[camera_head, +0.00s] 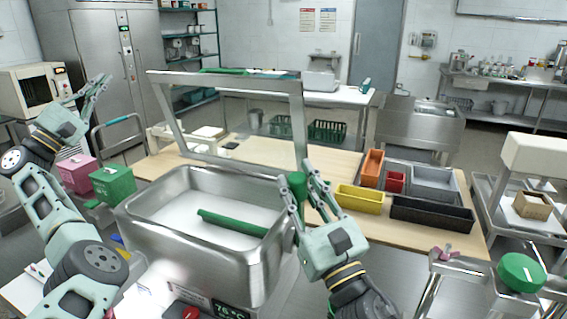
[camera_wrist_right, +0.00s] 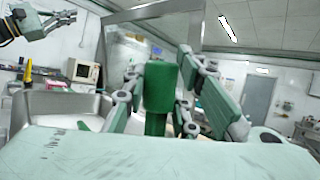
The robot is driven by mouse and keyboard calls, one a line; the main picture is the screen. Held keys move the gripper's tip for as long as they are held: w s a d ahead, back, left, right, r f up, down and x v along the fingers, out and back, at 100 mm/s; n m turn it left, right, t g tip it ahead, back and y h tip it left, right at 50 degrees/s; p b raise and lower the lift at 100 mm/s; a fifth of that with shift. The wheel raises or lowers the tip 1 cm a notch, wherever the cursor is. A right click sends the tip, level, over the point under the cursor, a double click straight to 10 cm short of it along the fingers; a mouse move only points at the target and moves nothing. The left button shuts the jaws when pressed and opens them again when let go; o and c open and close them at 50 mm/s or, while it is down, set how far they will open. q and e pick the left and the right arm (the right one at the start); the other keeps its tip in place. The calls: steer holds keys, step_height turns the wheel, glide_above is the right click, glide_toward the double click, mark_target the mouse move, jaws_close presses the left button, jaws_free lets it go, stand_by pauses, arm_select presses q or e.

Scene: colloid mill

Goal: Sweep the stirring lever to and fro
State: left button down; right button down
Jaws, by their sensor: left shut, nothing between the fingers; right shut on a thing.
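The stirring lever shows as an upright green handle (camera_head: 296,181) at the right rim of a steel basin (camera_head: 150,222). A green bar (camera_head: 232,223) lies across the inside of the basin, its right end near my right gripper; whether it joins the handle is hidden. My right gripper (camera_head: 303,187) is shut on the green handle. In the right wrist view the handle (camera_wrist_right: 160,86) stands upright between the fingers. My left gripper (camera_head: 100,87) is shut and empty, raised at the left, well away from the basin.
A slanted steel frame (camera_head: 225,84) rises behind the basin. Yellow (camera_head: 359,198), orange, red, grey and black bins stand on the wooden table to the right. Green (camera_head: 113,182) and pink boxes stand left of the basin. A green round knob (camera_head: 521,272) is at the lower right.

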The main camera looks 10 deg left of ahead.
arm_select(q)
steer(key=s+d+r+m+g+h, duration=0.5)
steer(key=s+d+m+g+h, duration=0.2)
steer(key=m+g+h, duration=0.4)
steer(key=s+d+r+m+g+h, duration=0.55)
steer(key=s+g+h, duration=0.2)
steer(key=g, duration=0.55)
steer(key=w+d+f+m+y, duration=0.1)
steer(key=w+d+f+y, duration=0.25)
steer(key=d+f, duration=0.4)
steer(key=w+d+f+m+t+y, duration=0.1)
steer(key=w+d+f+y, duration=0.1)
steer(key=w+d+f, duration=0.45)
steer(key=w+d+f+m+y, duration=0.2)
steer(key=w+d+f, duration=0.1)
steer(key=d+f, duration=0.6)
arm_select(e)
steer(key=shift+w+d, duration=0.1)
arm_select(q)
steer(key=s+d+f, duration=0.1)
steer(key=s+d, duration=0.2)
steer(key=d, duration=0.7)
steer(key=shift+s, duration=0.4)
